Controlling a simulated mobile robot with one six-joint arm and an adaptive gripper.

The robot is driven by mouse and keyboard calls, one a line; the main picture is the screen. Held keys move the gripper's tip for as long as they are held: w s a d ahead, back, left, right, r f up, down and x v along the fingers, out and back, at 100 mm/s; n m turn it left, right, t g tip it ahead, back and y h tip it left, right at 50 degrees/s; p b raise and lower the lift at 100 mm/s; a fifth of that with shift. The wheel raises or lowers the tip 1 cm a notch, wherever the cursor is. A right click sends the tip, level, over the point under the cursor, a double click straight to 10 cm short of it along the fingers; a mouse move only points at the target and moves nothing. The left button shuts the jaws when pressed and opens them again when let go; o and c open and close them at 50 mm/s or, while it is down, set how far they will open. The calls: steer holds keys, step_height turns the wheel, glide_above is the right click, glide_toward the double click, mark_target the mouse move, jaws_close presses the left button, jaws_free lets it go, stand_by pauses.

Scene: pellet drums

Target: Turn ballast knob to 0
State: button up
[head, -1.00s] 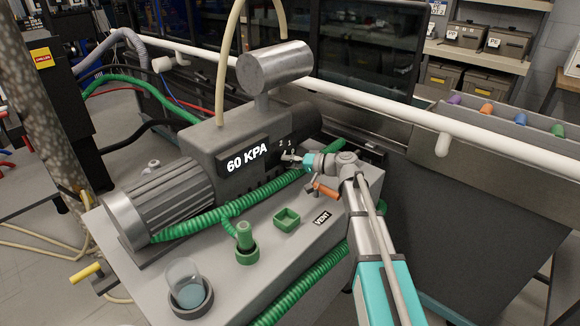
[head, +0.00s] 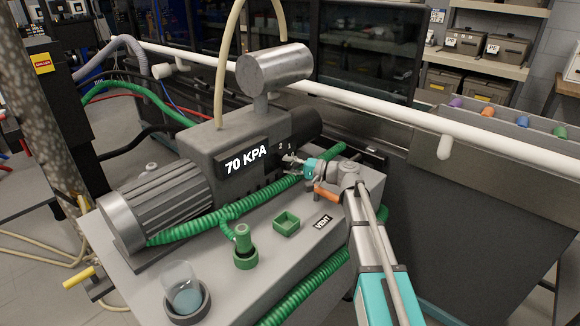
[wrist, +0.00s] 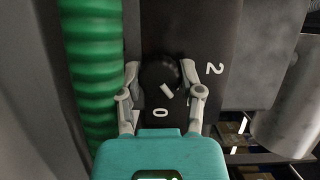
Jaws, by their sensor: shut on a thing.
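The black ballast knob (wrist: 158,74) is between the two fingers of my gripper (wrist: 160,72) in the wrist view. My gripper is shut on it, one finger on each side. The knob's white pointer mark is on its lower right side, close to the white 0 (wrist: 161,113) and slightly off it. A white 2 (wrist: 214,68) is printed to the right of the knob. In the head view my gripper (head: 289,160) reaches the pump's dark side face, and the knob itself is mostly hidden there. The pump display (head: 247,161) reads 70 KPA.
A green ribbed hose (wrist: 92,75) runs close beside the left finger. On the pump bench are an orange-handled vent valve (head: 327,194), a small green tray (head: 286,224), a green fitting (head: 243,238) and a clear cup (head: 182,285). A white pipe (head: 400,113) passes behind.

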steer(key=o, duration=1.1)
steer(key=shift+v, duration=3.75)
steer(key=shift+s, duration=0.1)
